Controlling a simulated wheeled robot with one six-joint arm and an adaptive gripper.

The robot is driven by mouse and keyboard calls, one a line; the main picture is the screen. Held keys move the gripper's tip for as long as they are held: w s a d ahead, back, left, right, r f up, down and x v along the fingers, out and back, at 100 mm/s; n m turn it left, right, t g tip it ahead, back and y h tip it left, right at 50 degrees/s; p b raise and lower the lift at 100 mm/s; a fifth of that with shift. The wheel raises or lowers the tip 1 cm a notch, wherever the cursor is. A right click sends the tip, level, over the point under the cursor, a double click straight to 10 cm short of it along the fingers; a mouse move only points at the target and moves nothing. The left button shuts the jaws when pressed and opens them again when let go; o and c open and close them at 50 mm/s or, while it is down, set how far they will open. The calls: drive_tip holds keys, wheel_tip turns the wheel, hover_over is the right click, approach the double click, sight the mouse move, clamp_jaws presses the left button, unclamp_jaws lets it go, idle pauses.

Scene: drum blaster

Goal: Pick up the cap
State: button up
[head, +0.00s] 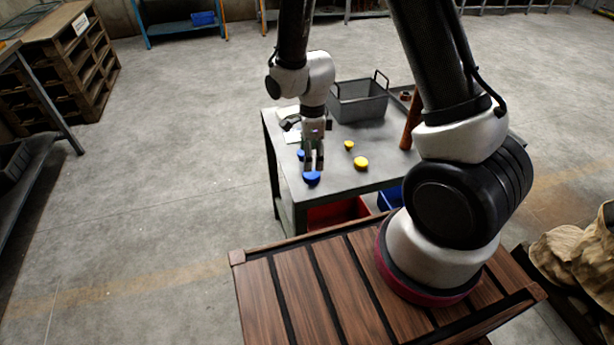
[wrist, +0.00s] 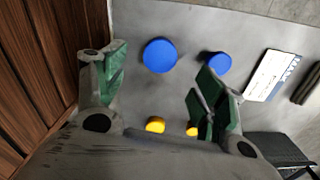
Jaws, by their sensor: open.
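Two blue caps lie on the grey table (head: 345,184). One blue cap (head: 311,178) is near its front-left edge, and the other blue cap (head: 300,154) is farther back. Two yellow caps, (head: 349,145) and (head: 361,163), lie to their right. My gripper (head: 314,165) is open above the table, close to the front blue cap. In the wrist view, the larger-looking blue cap (wrist: 159,55) shows between the open green-padded fingers (wrist: 158,68), with no visible contact. The other blue cap (wrist: 216,64) is beyond the right finger. The yellow caps are partly hidden by my gripper body.
A grey bin (head: 360,104) stands at the back of the table. A brown upright object (head: 411,122) stands at its right. A white card (wrist: 270,75) and a dark item (head: 289,122) lie on the left-back part. Red (head: 338,213) and blue (head: 390,199) bins sit below.

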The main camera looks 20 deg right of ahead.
sight(312, 173)
wheel_tip(312, 173, down, 7)
drive_tip(key=shift+d+f, duration=0.1)
idle(0.3)
drive_tip(key=c, duration=1)
